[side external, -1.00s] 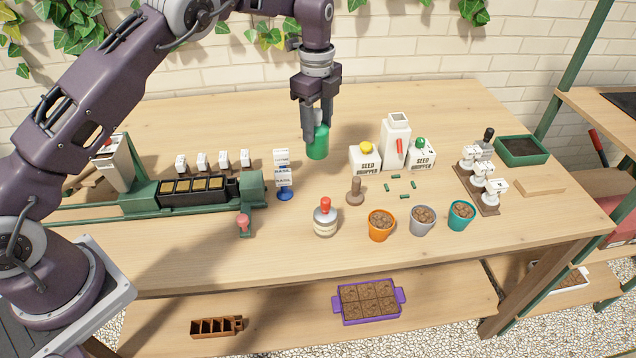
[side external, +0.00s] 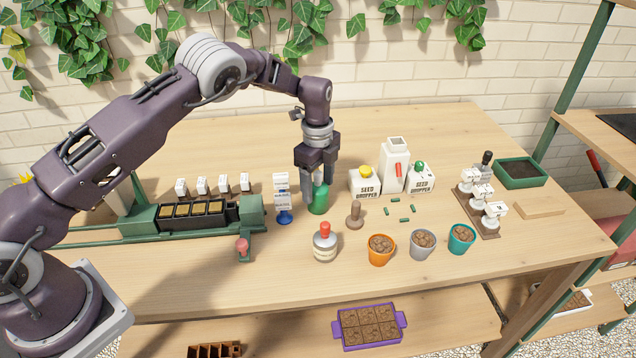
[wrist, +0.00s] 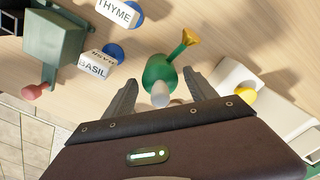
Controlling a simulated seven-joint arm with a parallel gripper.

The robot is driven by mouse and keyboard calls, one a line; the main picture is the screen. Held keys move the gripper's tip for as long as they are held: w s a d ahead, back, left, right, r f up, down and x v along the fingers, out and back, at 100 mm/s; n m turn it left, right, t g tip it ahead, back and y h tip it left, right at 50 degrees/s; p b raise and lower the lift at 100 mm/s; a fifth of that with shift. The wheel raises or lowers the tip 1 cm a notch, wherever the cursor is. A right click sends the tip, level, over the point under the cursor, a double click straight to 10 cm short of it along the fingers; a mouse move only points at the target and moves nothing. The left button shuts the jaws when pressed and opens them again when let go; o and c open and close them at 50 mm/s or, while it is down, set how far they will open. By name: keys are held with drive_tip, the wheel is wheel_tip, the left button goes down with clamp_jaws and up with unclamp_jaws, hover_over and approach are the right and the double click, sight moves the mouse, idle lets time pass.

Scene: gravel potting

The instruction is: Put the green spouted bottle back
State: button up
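The green spouted bottle (side external: 319,201) appears to stand upright on the table, right of the blue-based label stand (side external: 283,205). In the wrist view the green bottle (wrist: 158,75) has a pale top and a green spout with a yellow end pointing up and right. My gripper (side external: 317,195) is lowered around the bottle, one finger on each side. In the wrist view my gripper's fingers (wrist: 161,76) look spread, with a narrow gap on both sides of the bottle. The bottle's base contact is partly hard to see.
A wooden tamper (side external: 355,215) and a red-topped bottle (side external: 325,241) stand in front. Seed droppers (side external: 365,182) stand close on the right. The green tray machine (side external: 190,215) is at left. An orange pot (side external: 380,249) is nearer the front edge. The table behind is clear.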

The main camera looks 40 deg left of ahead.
wheel_tip(320, 180, up, 12)
drive_tip(key=shift+r, duration=0.1)
drive_tip(key=shift+s+r, duration=0.15)
drive_tip(key=shift+r, duration=0.25)
drive_tip(key=s+a+r+n+t+h, duration=0.1)
drive_tip(key=s+r+n+t, duration=0.2)
drive_tip(key=s+r+n, duration=0.95)
drive_tip(key=s+r+n+t, duration=0.1)
drive_tip(key=s+n, duration=0.1)
drive_tip(key=s, duration=1.1)
drive_tip(key=s+r+n+t+y, duration=0.1)
drive_tip(key=s+n, duration=0.2)
drive_tip(key=s, duration=1)
drive_tip(key=shift+s+d+t, duration=0.15)
drive_tip(key=shift+t, duration=0.15)
drive_tip(key=shift+n, duration=0.25)
